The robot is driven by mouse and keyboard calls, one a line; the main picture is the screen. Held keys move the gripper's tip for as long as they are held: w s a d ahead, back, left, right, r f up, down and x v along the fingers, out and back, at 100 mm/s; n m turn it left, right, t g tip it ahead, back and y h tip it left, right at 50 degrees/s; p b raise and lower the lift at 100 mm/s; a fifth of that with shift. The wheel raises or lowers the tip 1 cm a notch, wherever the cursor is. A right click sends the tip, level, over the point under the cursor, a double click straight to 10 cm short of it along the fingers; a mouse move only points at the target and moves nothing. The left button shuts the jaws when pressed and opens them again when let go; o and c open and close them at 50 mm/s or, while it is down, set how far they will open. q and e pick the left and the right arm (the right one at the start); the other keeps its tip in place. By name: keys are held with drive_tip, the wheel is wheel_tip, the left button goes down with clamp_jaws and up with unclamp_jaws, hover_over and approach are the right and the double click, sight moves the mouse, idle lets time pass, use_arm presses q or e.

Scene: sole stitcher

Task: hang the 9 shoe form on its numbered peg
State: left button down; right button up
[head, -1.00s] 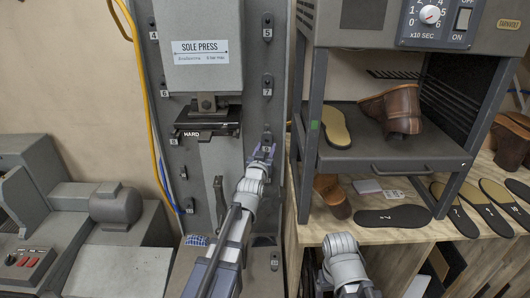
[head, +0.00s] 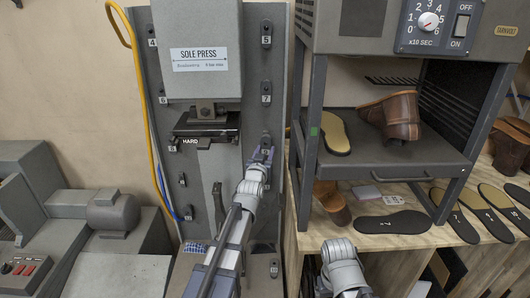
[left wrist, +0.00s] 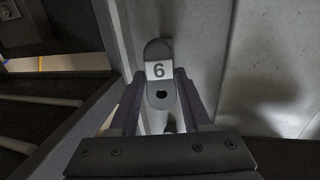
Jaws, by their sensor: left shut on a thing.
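My left gripper (head: 261,155) is at the right side of the sole press panel, at the foot of a dark round-ended plate (head: 266,138) below the 7 peg plate. In the left wrist view my left gripper (left wrist: 158,82) has its two fingers on either side of a dark round-ended plate (left wrist: 160,48). Its white tag reads 6, or 9 if that view is upside down. A dark round spot sits beside the tag. The fingers are shut on the 9 shoe form, mostly hidden; I cannot tell it clearly from the plate.
More peg plates line the panel, among them the 5 plate (head: 266,34) and the 7 plate (head: 266,92). The oven stand (head: 308,165) is close on the right. Boots and soles (head: 393,222) lie on its shelf and the wooden table. A yellow hose (head: 145,100) runs down the left.

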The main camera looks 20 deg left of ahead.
use_arm(q)
drive_tip(key=shift+w+a, duration=0.25)
drive_tip(key=shift+w, duration=0.6)
drive_tip(key=shift+w+a, duration=0.2)
drive_tip(key=shift+w, duration=0.6)
idle(1.6)
drive_tip(key=shift+c, duration=1.4)
unclamp_jaws()
drive_tip(key=shift+s, duration=0.1)
